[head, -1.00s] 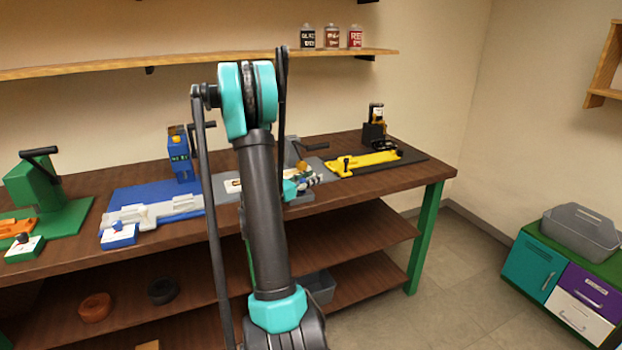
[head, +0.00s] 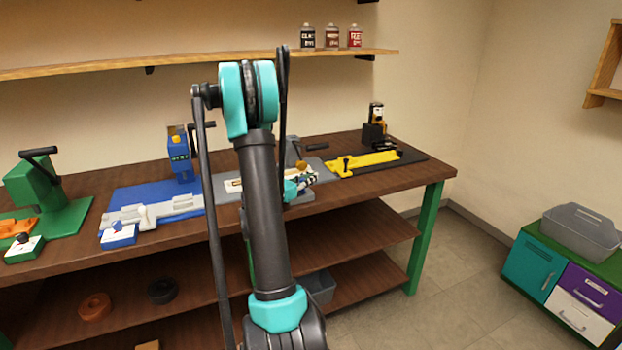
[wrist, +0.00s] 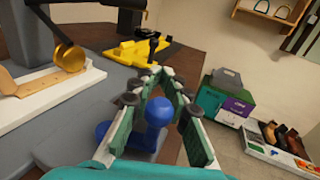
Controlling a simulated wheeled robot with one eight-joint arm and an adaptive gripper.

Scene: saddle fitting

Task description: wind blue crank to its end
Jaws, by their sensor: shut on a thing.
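The blue crank shows in the wrist view as a round blue knob (wrist: 158,112) on a blue arm at the front of a grey station. My gripper (wrist: 160,88) has its two green-padded fingers around the knob, shut on it. The fingers partly hide the crank's arm. In the head view my gripper (head: 306,182) is at the front edge of the grey station (head: 228,205), and my arm covers much of that station. The crank cannot be made out there.
On the grey station are a white bed with a tan strip (wrist: 30,85) and a brass wheel (wrist: 69,58). A yellow fixture (head: 365,163) stands to the right, a blue machine (head: 180,155) to the left.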

